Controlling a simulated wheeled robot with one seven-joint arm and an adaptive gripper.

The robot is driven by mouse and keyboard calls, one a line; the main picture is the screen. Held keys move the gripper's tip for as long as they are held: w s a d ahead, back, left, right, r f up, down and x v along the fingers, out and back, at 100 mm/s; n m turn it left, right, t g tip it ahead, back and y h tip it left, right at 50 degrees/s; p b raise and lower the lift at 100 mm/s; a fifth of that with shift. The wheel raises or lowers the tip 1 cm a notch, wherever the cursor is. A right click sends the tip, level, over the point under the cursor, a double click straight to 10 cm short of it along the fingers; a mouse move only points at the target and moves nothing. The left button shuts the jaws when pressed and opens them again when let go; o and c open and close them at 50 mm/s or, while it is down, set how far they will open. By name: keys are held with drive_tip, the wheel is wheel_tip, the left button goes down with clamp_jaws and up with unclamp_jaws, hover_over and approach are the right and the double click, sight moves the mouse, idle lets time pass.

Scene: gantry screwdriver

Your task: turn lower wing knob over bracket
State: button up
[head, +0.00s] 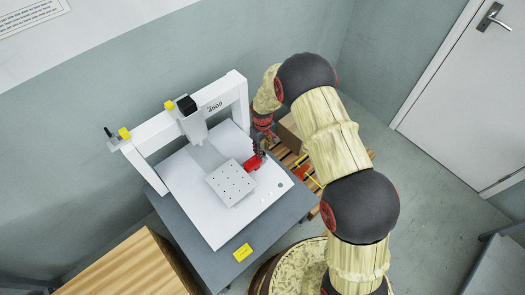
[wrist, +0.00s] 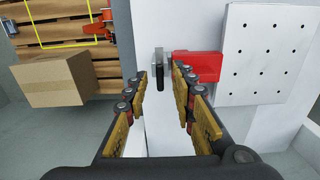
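A narrow black wing-like knob (wrist: 160,74) with a grey top end shows in the wrist view, just left of the red bracket (wrist: 197,66). I take it for the lower wing knob. The red bracket also shows in the head view (head: 252,163), beside the perforated plate. My gripper (wrist: 162,76) is open, with one finger on each side of the knob. A gap shows between the knob and each finger; how far down the fingertips reach I cannot tell. In the head view my gripper (head: 263,148) is small and dark at the bracket, and the knob is not distinguishable there.
The perforated plate (head: 231,183) lies on the white bed (head: 215,225). The white gantry (head: 146,168) stands over the bed's back, with its black-topped head (head: 188,106). A cardboard box (wrist: 62,82) sits on a wooden pallet (wrist: 75,57) left of my gripper in the wrist view.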

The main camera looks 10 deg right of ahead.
drive_tip(key=shift+f, duration=0.3)
drive_tip(key=shift+c, duration=0.8)
clamp_jaws()
